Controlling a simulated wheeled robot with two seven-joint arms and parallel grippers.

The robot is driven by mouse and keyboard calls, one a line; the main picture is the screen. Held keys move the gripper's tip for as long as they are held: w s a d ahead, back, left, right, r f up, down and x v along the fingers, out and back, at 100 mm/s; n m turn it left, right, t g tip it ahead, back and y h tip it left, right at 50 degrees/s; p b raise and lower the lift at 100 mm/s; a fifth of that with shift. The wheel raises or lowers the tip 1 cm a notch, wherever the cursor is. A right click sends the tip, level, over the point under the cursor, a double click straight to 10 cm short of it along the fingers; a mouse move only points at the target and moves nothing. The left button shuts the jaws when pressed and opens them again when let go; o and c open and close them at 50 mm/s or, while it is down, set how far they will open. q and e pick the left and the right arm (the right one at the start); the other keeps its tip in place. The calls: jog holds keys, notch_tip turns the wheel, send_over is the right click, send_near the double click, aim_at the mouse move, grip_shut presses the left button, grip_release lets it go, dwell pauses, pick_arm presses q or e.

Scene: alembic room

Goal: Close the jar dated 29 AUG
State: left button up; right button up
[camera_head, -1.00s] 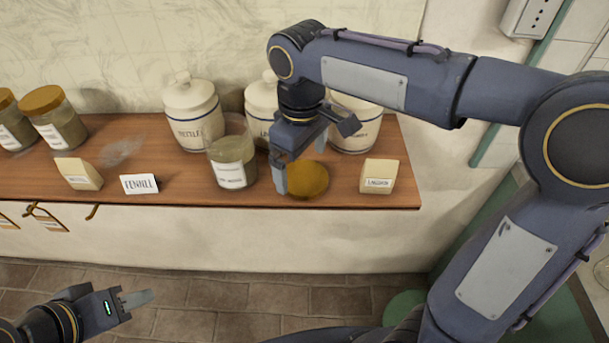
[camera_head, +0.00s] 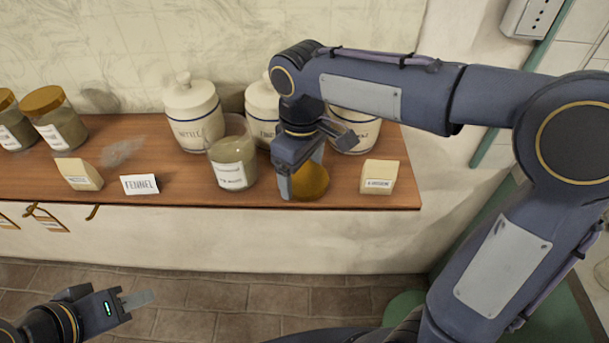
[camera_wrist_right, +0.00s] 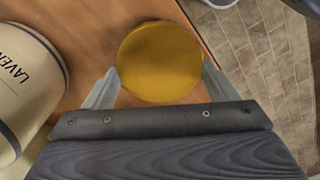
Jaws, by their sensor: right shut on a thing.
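An open glass jar (camera_head: 232,165) with greyish contents and a white label stands upright near the shelf's front edge; its label is too small to read. A round ochre lid (camera_head: 311,184) is to its right, apart from it, at the shelf's front. My right gripper (camera_head: 303,176) points down and is shut on the lid, gripping its sides. In the right wrist view the lid (camera_wrist_right: 160,62) sits between the two fingertips (camera_wrist_right: 158,76). My left gripper (camera_head: 130,302) is low at the left, away from the shelf; its jaw opening is unclear.
White canisters (camera_head: 193,118) stand behind the jar and lid. A small cream block (camera_head: 377,178) is right of the lid. A fennel card (camera_head: 140,185) and another block (camera_head: 78,174) are left of the jar. Lidded jars (camera_head: 55,122) stand further left on the wooden shelf (camera_head: 110,195).

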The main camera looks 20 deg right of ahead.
jog(key=shift+r, duration=0.65)
jog(key=s+a+r, duration=0.8)
jog(key=a+r, duration=0.3)
jog(key=shift+s+a+r, duration=0.15)
jog(key=shift+s+r, duration=0.05)
jog(key=shift+r, duration=0.15)
pick_arm(q)
jog(key=shift+o, duration=0.2)
